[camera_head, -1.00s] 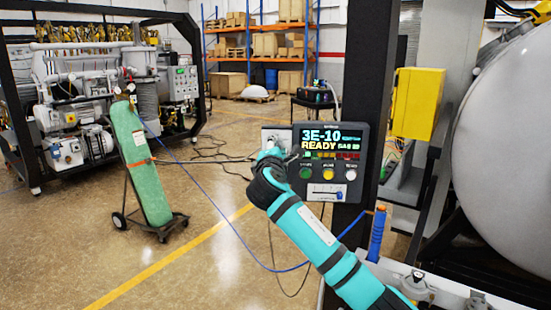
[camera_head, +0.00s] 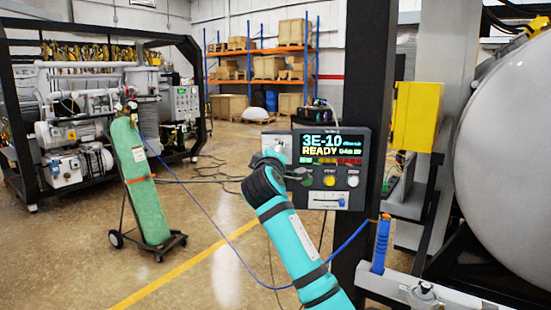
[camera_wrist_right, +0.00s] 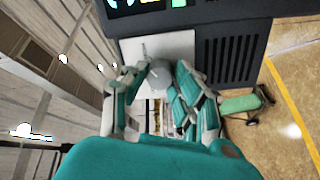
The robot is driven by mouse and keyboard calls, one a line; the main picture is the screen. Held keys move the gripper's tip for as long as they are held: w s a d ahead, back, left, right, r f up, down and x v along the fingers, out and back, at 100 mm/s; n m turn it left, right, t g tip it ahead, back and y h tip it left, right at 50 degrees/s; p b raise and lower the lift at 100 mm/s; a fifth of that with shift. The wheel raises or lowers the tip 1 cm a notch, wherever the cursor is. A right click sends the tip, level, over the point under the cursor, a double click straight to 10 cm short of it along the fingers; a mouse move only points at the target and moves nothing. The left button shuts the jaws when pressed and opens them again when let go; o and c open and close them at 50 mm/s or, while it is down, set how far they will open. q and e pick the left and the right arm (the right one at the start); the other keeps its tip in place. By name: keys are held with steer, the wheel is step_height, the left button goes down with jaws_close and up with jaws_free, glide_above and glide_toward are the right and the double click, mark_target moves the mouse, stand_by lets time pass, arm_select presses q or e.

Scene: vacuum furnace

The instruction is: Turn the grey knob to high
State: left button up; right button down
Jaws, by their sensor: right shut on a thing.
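The grey knob (camera_wrist_right: 159,76) shows in the right wrist view, round with a thin pointer, on a white plate (camera_wrist_right: 178,48). My right gripper (camera_wrist_right: 160,85) is shut on it, with one finger on each side. In the head view the same white plate (camera_head: 284,139) is left of the control panel (camera_head: 343,146); my right gripper (camera_head: 272,163) is in front of it and hides most or all of the knob. The panel screen reads 3E-10 and READY. The knob's setting marks cannot be read. My left gripper is not in view.
The panel's buttons (camera_head: 329,181) and slider (camera_head: 328,201) lie just right of my right gripper. A dark post (camera_head: 368,80) stands behind the panel. A green cylinder on a cart (camera_head: 141,185) stands left, with a blue hose crossing toward the post.

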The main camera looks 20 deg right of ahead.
steer(key=shift+f, duration=0.2)
stand_by(0.4)
steer(key=c, duration=1)
jaws_free()
steer(key=shift+r, duration=0.1)
steer(key=v, duration=1.2)
